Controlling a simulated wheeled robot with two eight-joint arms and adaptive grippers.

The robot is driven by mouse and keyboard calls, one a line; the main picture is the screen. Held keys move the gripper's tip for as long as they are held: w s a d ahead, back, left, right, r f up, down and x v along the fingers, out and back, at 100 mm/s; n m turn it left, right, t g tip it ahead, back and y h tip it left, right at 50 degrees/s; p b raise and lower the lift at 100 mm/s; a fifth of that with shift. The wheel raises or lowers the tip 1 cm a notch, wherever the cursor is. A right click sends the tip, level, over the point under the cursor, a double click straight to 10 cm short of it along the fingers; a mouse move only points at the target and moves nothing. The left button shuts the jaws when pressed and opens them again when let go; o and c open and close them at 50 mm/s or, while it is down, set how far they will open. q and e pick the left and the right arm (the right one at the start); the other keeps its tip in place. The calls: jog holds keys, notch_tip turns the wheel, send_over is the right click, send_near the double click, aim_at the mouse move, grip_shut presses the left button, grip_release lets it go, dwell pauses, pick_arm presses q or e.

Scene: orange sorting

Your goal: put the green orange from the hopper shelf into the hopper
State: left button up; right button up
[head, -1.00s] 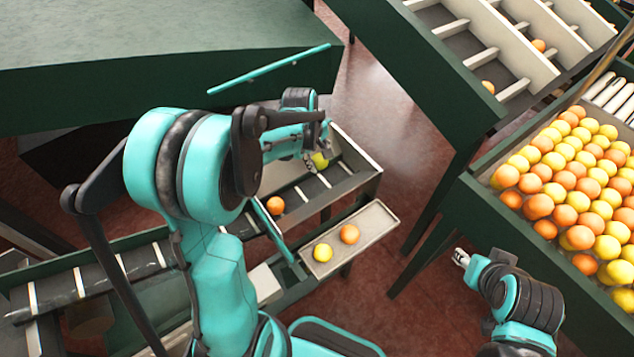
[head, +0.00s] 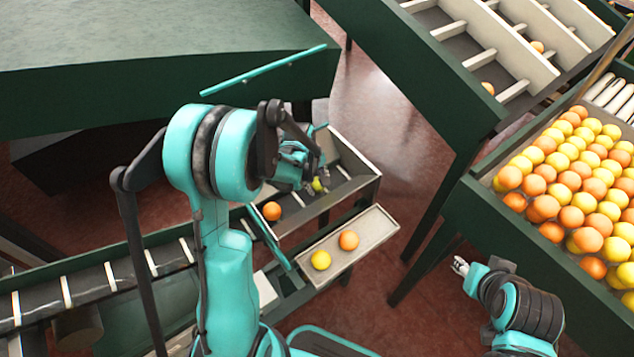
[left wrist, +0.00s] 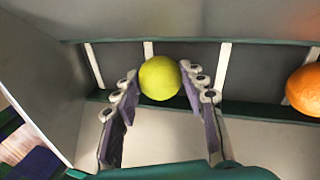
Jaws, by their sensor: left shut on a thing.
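The green orange (head: 318,185) is between the fingers of my left gripper (head: 316,182), over the slatted channel (head: 292,203) in the head view. In the left wrist view the green orange (left wrist: 160,78) is yellow-green, and the fingertips (left wrist: 162,88) press on both of its sides. The dark slatted strip shows behind it; whether the fruit touches it, I cannot tell. The arm hides part of the channel in the head view. My right gripper (head: 460,265) is low on the right, away from the fruit, its fingers too small to judge.
An orange fruit (head: 271,211) lies in the slatted channel, and also shows in the left wrist view (left wrist: 304,88). A beige tray (head: 378,230) beside it holds a yellow fruit (head: 320,260) and an orange one (head: 348,240). A full fruit bin (head: 520,235) stands at right.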

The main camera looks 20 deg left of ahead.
pick_arm(q)
jog(key=shift+f, duration=0.25)
jog(key=o, duration=1.2)
jog(key=shift+c, duration=0.2)
jog(key=shift+r, duration=0.1)
jog(key=shift+r, duration=0.1)
jog(key=shift+r, duration=0.3)
jog(key=p+v, duration=0.3)
jog(key=v, duration=0.8)
jog(key=s+d+r+m+t, duration=0.2)
jog(key=s+d+r+m, duration=0.2)
jog(key=s+m, duration=0.3)
jog(key=s+d+r+m+t+y, duration=0.1)
jog(key=s+d+r+m, duration=0.3)
jog(key=s, duration=0.5)
jog(key=m+t, duration=0.1)
jog(key=m, duration=0.1)
jog(key=shift+r+m+t, duration=0.3)
jog(key=shift+r+m, duration=0.05)
jog(key=shift+m, duration=0.05)
